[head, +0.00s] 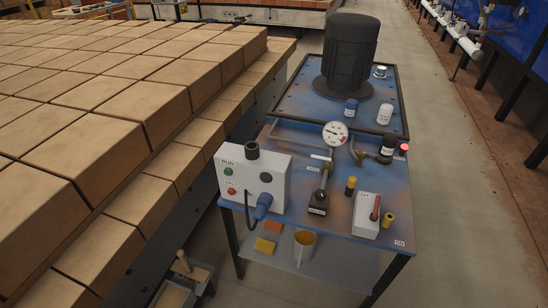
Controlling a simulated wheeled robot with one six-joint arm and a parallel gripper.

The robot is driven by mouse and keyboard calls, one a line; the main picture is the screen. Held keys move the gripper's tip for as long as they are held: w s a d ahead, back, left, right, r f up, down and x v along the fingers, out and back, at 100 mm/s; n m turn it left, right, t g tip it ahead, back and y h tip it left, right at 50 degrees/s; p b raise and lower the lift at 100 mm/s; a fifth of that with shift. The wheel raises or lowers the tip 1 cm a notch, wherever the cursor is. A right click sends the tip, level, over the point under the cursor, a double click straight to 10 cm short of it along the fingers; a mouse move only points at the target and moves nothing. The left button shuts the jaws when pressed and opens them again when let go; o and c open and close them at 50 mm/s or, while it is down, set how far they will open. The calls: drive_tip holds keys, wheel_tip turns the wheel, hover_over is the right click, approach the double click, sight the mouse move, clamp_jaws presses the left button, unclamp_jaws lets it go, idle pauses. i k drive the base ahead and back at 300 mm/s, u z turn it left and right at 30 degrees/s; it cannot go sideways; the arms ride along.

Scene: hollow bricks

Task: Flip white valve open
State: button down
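A small white lever handle (320,157) lies about level across a thin upright pipe, below a round pressure gauge (335,133) on the blue table. It looks like the white valve. The pipe runs down to a dark block (318,203) on the tabletop. The handle is too small to tell whether the valve is open or shut. My gripper is not in view.
A white control box (252,185) stands left of the valve, and a white switch box with a red lever (367,214) stands right. A black motor (349,55) is behind on a tray. Stacked bricks (120,90) fill the left. The floor (450,200) right of the table is clear.

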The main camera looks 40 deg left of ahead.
sight(328, 160)
drive_tip(key=u, duration=1.25)
